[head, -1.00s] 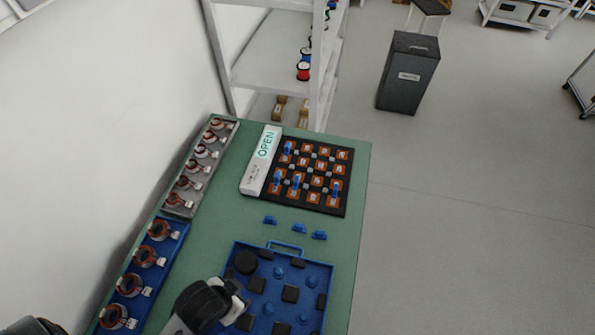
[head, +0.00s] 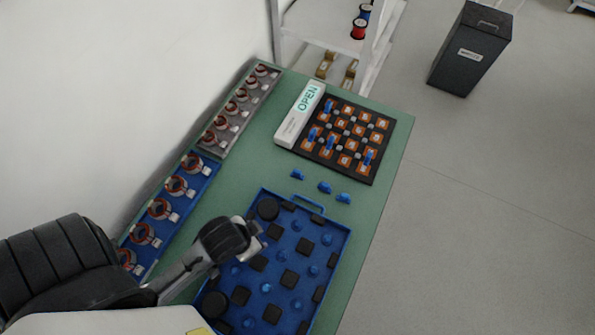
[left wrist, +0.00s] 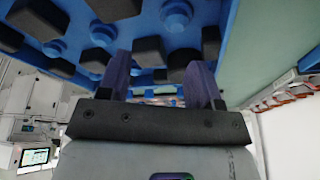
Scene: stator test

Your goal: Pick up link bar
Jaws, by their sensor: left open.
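Three small blue pieces, which look like the link bars, lie on the green table between the board and the blue tray: a left one (head: 297,174), a middle one (head: 325,187) and a right one (head: 343,197). More blue pieces (head: 330,144) sit on the black board with orange squares (head: 378,153). My left gripper (head: 256,238) is over the left part of the blue tray (head: 341,240), apart from the three pieces. In the left wrist view its two fingers (left wrist: 160,82) are spread with nothing between them. My right gripper is not seen.
The blue tray holds black blocks and blue knobs. A white bar marked OPEN (head: 301,115) lies along the board. Trays of copper rings, one grey (head: 240,127) and one blue (head: 194,199), line the left table edge by the wall. Bare green table (head: 245,165) lies between.

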